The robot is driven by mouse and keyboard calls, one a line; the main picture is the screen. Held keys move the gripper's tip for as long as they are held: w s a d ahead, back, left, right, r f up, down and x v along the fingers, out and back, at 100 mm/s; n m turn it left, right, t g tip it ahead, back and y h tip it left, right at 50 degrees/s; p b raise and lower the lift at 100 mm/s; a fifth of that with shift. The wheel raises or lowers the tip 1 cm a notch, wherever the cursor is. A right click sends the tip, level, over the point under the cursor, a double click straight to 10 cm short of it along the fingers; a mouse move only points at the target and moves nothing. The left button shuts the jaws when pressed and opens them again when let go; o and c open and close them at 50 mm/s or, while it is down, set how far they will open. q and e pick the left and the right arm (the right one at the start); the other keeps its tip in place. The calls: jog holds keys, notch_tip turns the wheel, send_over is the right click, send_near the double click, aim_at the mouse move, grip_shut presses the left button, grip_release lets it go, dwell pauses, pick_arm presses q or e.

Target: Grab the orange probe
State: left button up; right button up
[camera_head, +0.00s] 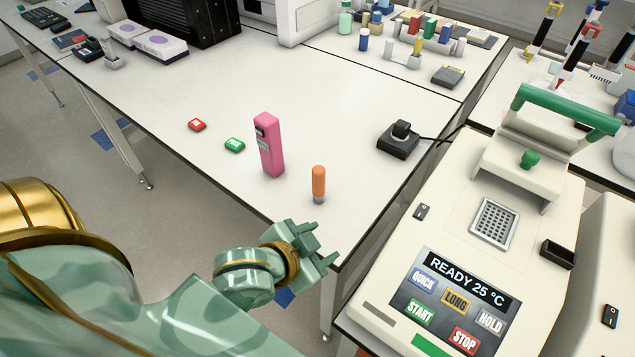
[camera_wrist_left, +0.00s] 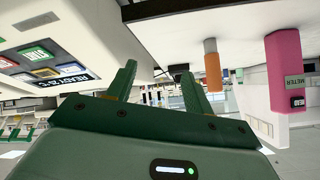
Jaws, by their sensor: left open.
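The orange probe (camera_head: 319,183) stands upright on the white table near its front edge, with a grey tip at the bottom. It also shows in the left wrist view (camera_wrist_left: 212,66), where the picture is upside down. My left gripper (camera_head: 322,245) is in front of the table edge, near the probe but apart from it. In the left wrist view its two green fingers (camera_wrist_left: 160,90) are spread with nothing between them, and the probe lies beyond the right finger. My right gripper is in neither view.
A pink meter (camera_head: 269,145) stands left of the probe. Green (camera_head: 235,145) and red (camera_head: 197,125) pieces lie farther left. A black device (camera_head: 398,141) with a cable sits behind right. The thermal cycler (camera_head: 470,230) stands to the right, reading READY 25 °C. Table behind the probe is clear.

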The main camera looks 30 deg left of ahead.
pick_arm(q)
jog(key=w+d+r+n+t+h, duration=0.4)
jog(key=d+r+n+t+h, duration=0.25)
jog(key=d+r, duration=0.55)
jog(key=a+r+n+t+y, duration=0.45)
jog(key=r+n+t, duration=0.25)
jog(key=r+n, duration=0.5)
jog(key=n+g+y, duration=1.2)
jog(key=n+g, duration=0.1)
jog(key=n, duration=1.8)
send_over(320, 178)
jog(key=s+d, duration=0.7)
jog(key=s, duration=0.2)
notch_tip(320, 178, down, 17)
jog(key=shift+m, duration=0.25)
jog(key=x, duration=0.5)
jog(key=f+b+x, duration=0.1)
jog(key=x, duration=0.4)
jog(key=shift+s+d+f, duration=0.15)
jog(key=shift+s, duration=0.05)
jog(key=shift+g+h, duration=0.25)
jog(key=shift+h, duration=0.05)
jog(key=b+x, duration=0.1)
jog(key=x, duration=0.5)
